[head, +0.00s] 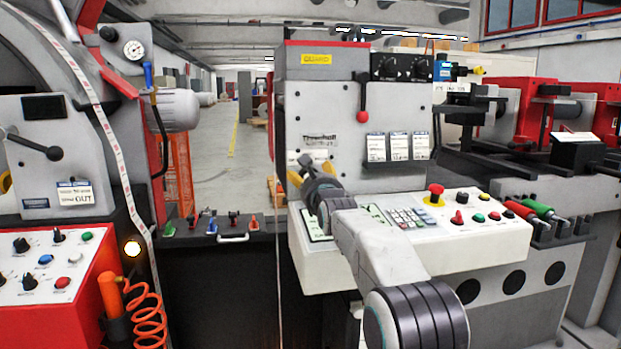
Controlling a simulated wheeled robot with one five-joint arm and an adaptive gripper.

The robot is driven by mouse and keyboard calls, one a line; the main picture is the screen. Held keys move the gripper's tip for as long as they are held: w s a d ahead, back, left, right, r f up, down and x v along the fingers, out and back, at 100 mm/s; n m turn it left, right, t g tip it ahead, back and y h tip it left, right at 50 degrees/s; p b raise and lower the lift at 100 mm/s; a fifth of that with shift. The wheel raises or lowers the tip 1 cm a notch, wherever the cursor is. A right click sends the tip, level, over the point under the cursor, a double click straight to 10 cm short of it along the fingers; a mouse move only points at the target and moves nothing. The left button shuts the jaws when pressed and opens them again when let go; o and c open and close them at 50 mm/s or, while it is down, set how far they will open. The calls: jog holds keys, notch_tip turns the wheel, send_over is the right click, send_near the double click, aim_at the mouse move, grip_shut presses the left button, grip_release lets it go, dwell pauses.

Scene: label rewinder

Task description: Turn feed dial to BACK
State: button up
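My gripper (305,170) is in front of the lower left of the grey upright machine panel (300,120), just above the white sloping console (325,270). My own wrist hides its fingertips, so I cannot tell whether they touch anything. I cannot read a feed or BACK label. Two black dials (388,67) (420,67) sit on a black box at the upper right of the panel, away from my gripper. More black knobs (21,245) (30,282) are on the red-sided control box at the left. A dial behind my gripper could be hidden.
A red-knobbed lever (362,115) projects from the panel, right of my gripper. A red emergency button (435,192) stands up from the console. Red and green handled tools (540,210) rest at its right end. An orange coiled hose (148,315) hangs at the lower left.

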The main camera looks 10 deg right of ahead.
jog(key=shift+w, duration=0.6)
